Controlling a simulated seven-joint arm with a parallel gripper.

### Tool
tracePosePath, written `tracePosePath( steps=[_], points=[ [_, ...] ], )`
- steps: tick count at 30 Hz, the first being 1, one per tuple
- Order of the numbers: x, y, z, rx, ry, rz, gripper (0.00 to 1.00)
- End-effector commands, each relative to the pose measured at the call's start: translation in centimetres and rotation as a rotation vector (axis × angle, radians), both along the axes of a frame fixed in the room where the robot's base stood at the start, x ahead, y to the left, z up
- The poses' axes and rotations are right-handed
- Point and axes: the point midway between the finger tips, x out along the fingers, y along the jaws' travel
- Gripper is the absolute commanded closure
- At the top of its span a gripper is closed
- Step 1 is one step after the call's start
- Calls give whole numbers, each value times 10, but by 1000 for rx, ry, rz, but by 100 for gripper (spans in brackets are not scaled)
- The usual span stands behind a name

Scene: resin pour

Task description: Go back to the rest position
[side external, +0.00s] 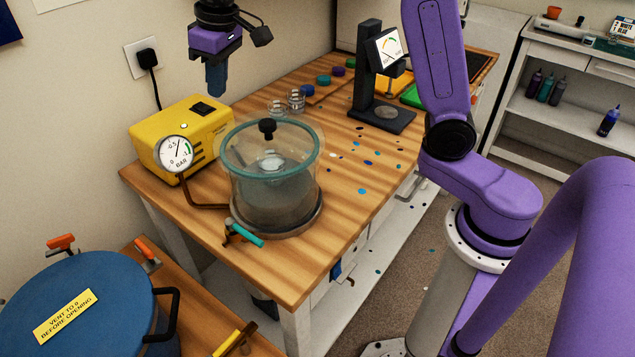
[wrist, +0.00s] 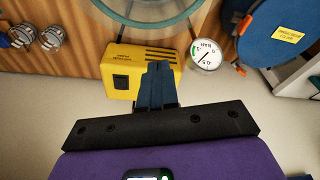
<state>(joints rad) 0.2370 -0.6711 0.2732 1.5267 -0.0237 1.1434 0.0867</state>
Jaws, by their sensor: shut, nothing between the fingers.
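My gripper (side external: 216,80) is shut and empty. In the side view it hangs in the air at the top, in front of the wall and above the yellow pump box (side external: 180,135). In the wrist view my gripper (wrist: 159,70) shows as two blue fingers pressed together, overlapping the yellow box (wrist: 127,80) behind them. The fingers look apart from the bench and everything on it.
A clear vacuum chamber (side external: 272,190) with a teal-rimmed lid stands on the wooden bench, beside a round gauge (side external: 175,154). Small clear cups (side external: 296,100) and a dial stand (side external: 370,80) are farther back. A blue lidded pot (side external: 75,300) is at lower left.

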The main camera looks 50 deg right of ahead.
Motion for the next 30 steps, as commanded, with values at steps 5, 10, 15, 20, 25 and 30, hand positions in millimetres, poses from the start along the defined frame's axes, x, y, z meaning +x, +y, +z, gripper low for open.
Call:
tracePosePath(
  steps=[5,10,15,20,25,30],
  points=[
    [-63,8,-11,-13,29,137,100],
    [-124,6,-23,-28,52,266,100],
    [-186,-7,-39,-46,76,393,100],
    [-243,-27,-55,-65,97,514,100],
    [-296,-55,-74,-87,117,632,100],
    [-329,-76,-87,-102,130,711,100]
  ],
)
